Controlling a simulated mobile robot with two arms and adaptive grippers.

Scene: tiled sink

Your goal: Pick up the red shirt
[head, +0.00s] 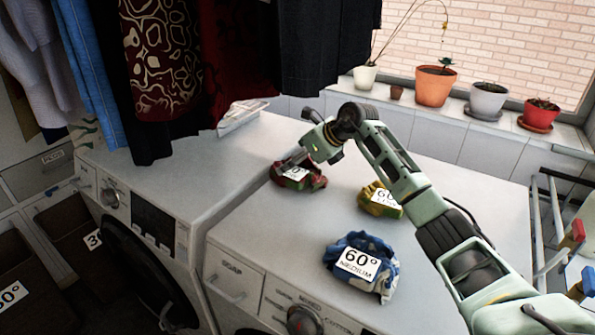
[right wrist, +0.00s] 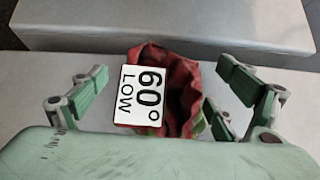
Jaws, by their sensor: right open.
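The red shirt (head: 312,183) is a crumpled bundle with some green on it and a white tag. It lies on the white washing machine top, near its far left edge. My right gripper (head: 293,162) is right over it, open, and partly covers it in the head view. In the right wrist view the red shirt (right wrist: 182,80) sits between the spread green fingers of the right gripper (right wrist: 163,74). Its tag (right wrist: 140,97) reads "60° LOW". My left gripper is not in view.
A yellow bundle (head: 380,200) and a blue-white bundle (head: 361,281) lie on the same machine. Dark clothes (head: 165,60) hang above the left machine (head: 180,170). Several potted plants stand on the window sill (head: 450,112). A rack (head: 545,235) stands at the right.

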